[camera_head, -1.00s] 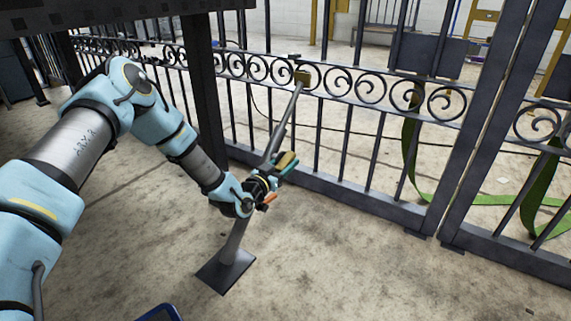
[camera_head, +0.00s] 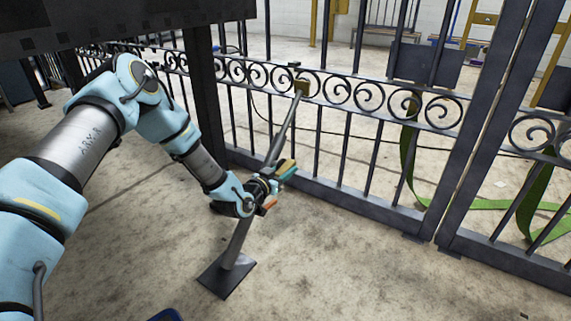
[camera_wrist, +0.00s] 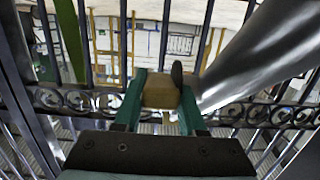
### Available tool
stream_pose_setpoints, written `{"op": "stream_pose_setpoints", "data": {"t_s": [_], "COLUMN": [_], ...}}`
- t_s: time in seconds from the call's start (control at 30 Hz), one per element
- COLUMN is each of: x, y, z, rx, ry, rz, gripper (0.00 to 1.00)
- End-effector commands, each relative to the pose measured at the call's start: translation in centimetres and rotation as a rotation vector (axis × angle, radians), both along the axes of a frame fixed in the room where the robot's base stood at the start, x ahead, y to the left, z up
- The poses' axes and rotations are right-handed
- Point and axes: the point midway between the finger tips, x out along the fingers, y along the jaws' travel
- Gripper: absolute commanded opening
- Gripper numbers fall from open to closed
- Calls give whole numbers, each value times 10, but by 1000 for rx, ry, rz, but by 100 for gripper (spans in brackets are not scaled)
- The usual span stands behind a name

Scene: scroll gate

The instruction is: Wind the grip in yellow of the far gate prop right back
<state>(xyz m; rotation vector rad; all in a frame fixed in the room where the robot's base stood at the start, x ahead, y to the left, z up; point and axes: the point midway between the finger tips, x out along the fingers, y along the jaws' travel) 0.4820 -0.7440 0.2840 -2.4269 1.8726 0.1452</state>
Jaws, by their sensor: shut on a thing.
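A dark, rounded piece stands beside the block there. The grey pole (camera_wrist: 255,50) passes close on the right. My wrist hides where the grip joins the pole.
The dark iron gate (camera_head: 350,190) stands just behind the prop. A thick dark post (camera_head: 200,90) rises behind my arm. A green strap (camera_head: 408,150) hangs on the gate to the right. The concrete floor (camera_head: 370,270) in front is clear.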

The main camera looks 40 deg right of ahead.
Motion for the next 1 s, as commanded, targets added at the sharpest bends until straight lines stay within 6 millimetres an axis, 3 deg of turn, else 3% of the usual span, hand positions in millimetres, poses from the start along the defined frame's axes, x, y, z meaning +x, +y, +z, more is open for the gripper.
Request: {"op": "stream_pose_setpoints", "data": {"t_s": [0.03, 0.4, 0.87, 0.9, 1.0], "x": [-2, -1, -1, -1, -1], "y": [0, 1, 1, 1, 1], "z": [8, 5, -1, -1, -1], "rx": [33, 273, 319, 319, 319], "ry": [7, 69, 84, 84, 84], "rz": [-3, -2, -1, -1, 0], "gripper": [0, 0, 0, 43, 52]}}
